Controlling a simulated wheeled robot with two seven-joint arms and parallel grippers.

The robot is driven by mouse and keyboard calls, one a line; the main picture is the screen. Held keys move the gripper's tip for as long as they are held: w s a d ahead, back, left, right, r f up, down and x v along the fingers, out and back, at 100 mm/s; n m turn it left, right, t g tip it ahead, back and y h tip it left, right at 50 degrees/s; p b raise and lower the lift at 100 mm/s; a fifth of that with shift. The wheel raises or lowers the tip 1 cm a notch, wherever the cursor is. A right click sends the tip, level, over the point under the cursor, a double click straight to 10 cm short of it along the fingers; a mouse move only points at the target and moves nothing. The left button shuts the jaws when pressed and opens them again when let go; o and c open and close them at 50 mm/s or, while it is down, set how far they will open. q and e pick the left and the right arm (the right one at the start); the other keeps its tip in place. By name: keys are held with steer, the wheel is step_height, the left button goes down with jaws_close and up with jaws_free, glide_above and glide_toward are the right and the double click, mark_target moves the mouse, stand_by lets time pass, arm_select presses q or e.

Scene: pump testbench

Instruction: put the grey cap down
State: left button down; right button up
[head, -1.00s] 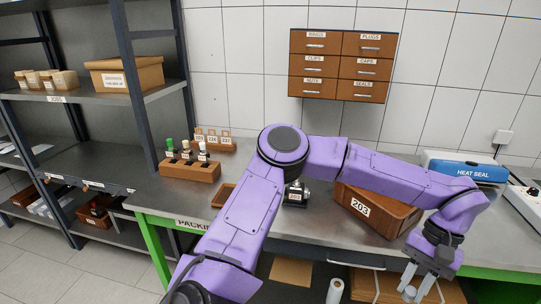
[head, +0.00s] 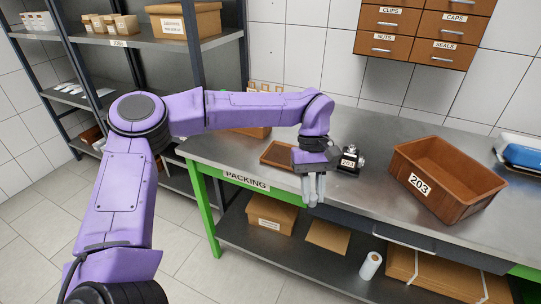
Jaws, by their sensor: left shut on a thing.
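My left gripper (head: 314,200) points down at the front edge of the packing bench, in front of a small brown tray (head: 271,157) and a small metal pump part on a black base labelled 203 (head: 349,162). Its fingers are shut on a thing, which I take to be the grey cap. My wrist covers the right part of the tray. My right gripper is not in view.
A brown bin labelled 203 (head: 431,195) stands on the bench (head: 390,137) to the right, with a blue heat sealer (head: 524,155) beyond. Bare bench lies between pump part and bin. A wooden rack behind is partly hidden by my arm.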

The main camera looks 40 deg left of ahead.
arm_select(q)
steer(key=w+a+r+n+t+y+b, duration=0.2)
steer(key=w+a+n+t+b, duration=0.25)
steer(key=n, duration=0.95)
steer(key=w+a+r+n+t+y+b, duration=0.15)
steer(key=w+a+n+t+b, duration=0.35)
steer(key=n, duration=0.9)
steer(key=shift+g, duration=0.85)
steer(key=w+a+f+p, duration=0.2)
steer(key=w+a+f, duration=0.1)
steer(key=w+a+f+p, duration=0.2)
steer(key=w+a+f, duration=0.1)
steer(key=a, duration=0.1)
steer(key=w+a+f+p, duration=0.2)
steer(key=w+a+f, duration=0.1)
steer(key=w+a, duration=0.1)
steer(key=shift+f, duration=0.15)
step_height(320, 180, down, 3)
steer(key=shift+r+p, duration=0.15)
steer(key=shift+p, duration=0.15)
steer(key=c, duration=0.9)
jaws_free()
steer(key=shift+c, duration=0.2)
